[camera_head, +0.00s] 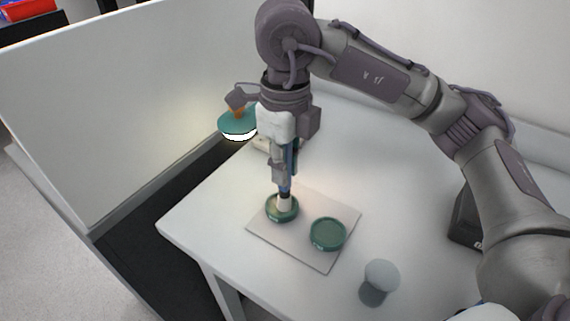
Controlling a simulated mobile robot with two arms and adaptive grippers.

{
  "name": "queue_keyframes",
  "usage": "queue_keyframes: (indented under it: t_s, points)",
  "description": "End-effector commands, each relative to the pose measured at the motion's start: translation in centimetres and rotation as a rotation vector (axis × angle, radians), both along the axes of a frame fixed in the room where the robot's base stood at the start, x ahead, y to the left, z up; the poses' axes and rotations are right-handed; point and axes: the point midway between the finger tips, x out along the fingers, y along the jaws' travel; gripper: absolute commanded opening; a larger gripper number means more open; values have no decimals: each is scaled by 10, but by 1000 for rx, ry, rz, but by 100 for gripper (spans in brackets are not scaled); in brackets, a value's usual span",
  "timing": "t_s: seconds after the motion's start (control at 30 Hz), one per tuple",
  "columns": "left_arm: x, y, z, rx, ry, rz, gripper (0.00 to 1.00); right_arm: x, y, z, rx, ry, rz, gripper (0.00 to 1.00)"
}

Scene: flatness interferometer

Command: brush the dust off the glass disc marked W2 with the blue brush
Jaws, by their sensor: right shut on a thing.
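My right gripper (284,182) points straight down and is shut on the brush (284,203). Little of the brush's blue handle shows between the fingers, and its pale bristle end points down. The bristle end is at the left green round holder (273,218), over or touching its inside; I cannot tell which. A second green round holder (328,234) lies to the right and nearer. No W2 mark can be read, and neither a glass disc nor dust can be made out clearly. My left gripper is not in view.
Both holders stand on a pale square mat (323,260) on the white table (205,221). A grey cylinder (379,276) stands nearer at right. A teal lamp (238,122) hangs behind the gripper. A dark box (466,218) is at right, partly behind my arm. The table's left front is clear.

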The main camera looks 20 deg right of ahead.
Motion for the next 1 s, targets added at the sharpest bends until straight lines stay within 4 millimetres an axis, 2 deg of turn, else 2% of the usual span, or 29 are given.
queue_keyframes:
  t_s: [0.47,0.8,1.0]
  points:
    - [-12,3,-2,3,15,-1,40,2,0,2,0,0,-1,0]
    - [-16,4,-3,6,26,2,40,24,1,3,1,-1,-2,0]
    - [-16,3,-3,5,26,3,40,28,1,3,0,0,1,0]
